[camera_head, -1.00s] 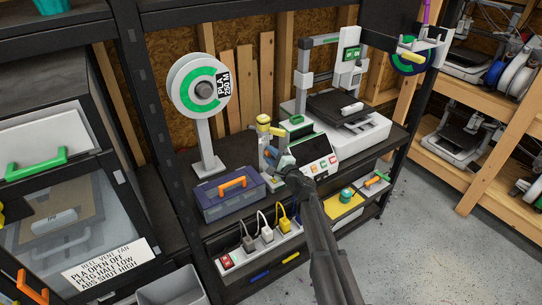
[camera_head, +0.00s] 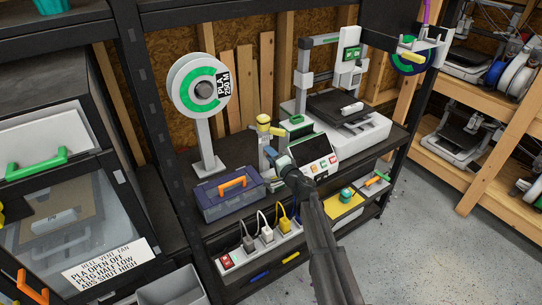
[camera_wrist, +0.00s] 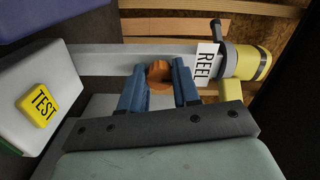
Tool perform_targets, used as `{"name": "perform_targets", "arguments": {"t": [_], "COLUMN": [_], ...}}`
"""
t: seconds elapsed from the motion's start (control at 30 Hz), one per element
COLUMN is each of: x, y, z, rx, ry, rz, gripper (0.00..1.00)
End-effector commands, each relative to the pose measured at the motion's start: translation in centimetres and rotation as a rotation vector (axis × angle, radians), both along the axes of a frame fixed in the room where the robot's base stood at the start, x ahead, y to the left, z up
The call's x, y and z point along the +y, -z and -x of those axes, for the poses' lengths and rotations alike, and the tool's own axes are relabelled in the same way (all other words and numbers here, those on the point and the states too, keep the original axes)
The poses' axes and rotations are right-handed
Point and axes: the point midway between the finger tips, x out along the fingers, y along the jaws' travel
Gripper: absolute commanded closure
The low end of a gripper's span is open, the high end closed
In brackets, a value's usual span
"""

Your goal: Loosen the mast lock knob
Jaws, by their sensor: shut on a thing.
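The mast is a grey upright post with a yellow head (camera_head: 263,120), on the shelf beside the small control box. In the wrist view the post (camera_wrist: 105,59) lies sideways, with a white REEL label (camera_wrist: 206,64) near the yellow head (camera_wrist: 247,63). The orange mast lock knob (camera_wrist: 158,73) sits on the post's side. My gripper (camera_wrist: 159,78) is shut on the knob, one blue finger on each side. In the head view my gripper (camera_head: 271,155) is at the post, and the knob is hard to make out there.
A yellow TEST button (camera_wrist: 37,105) is on a pale block beside the post. The control box (camera_head: 313,153) stands close on the right. A blue case with an orange handle (camera_head: 232,194) is left, and a spool stand (camera_head: 204,140) behind it. A power strip (camera_head: 262,245) is below.

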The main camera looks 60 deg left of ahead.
Motion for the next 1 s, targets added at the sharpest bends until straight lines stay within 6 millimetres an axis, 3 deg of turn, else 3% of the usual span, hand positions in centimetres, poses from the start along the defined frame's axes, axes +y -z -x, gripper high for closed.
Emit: {"name": "perform_targets", "arguments": {"t": [0.4,0.43,0.6,0.7,1.0], "x": [0.02,0.02,0.02,0.01,-0.47], "y": [-0.01,-0.01,0.00,0.00,-0.02], "z": [0.00,0.00,0.00,0.00,0.02], "rx": [-0.008,-0.008,-0.007,-0.007,-0.006], "ry": [0.000,0.000,0.000,0.000,0.000], "rz": [0.000,0.000,0.000,0.000,0.000], "gripper": [0.99,0.66,0.50,0.43,0.43]}}
